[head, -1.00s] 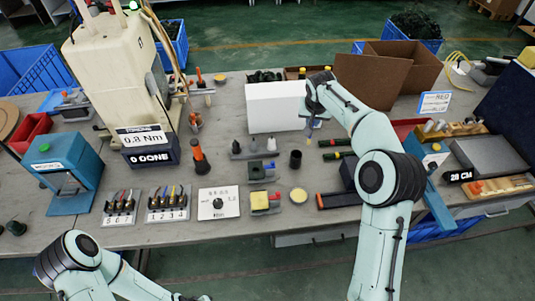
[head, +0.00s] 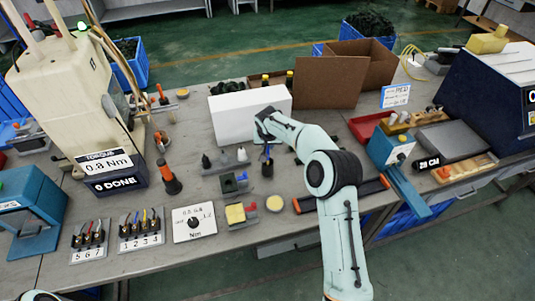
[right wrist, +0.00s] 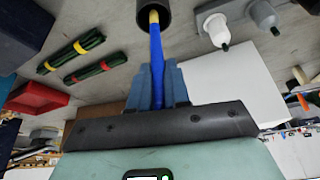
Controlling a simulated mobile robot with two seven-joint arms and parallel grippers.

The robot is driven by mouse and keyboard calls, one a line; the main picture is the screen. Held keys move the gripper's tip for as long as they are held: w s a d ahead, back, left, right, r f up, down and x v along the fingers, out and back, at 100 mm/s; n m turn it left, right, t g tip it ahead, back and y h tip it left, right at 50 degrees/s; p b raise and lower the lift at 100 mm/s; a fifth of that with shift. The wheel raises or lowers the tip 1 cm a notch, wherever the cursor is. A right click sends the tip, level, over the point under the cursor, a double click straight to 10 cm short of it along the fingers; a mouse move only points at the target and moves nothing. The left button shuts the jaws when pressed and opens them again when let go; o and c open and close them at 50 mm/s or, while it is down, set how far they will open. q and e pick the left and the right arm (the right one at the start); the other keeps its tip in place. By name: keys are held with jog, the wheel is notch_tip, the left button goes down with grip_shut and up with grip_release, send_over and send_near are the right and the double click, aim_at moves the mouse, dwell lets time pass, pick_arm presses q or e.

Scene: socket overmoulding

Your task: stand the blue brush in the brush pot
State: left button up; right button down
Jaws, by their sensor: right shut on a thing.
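The blue brush (right wrist: 156,60) is upright between the fingers of my right gripper (right wrist: 157,75), which is shut on it. Its yellow band points at the mouth of the dark brush pot (right wrist: 144,24) in the right wrist view. The brush's lower end appears at or just inside the rim; how deep is hidden. In the head view the right gripper (head: 267,148) is directly above the brush pot (head: 267,169), which stands on the grey bench. My left gripper is out of view.
A white box (head: 232,117) stands close behind the pot. Grey and white fittings (head: 222,162) and a block fixture (head: 234,183) are to its left, a round yellowish disc (head: 275,204) in front. Tied green bundles (right wrist: 95,68) lie beside the pot.

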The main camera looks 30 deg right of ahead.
aim_at(268, 151)
jog(key=shift+f, duration=2.3)
jog(key=shift+f, duration=0.1)
jog(key=c, duration=1.1)
grip_release()
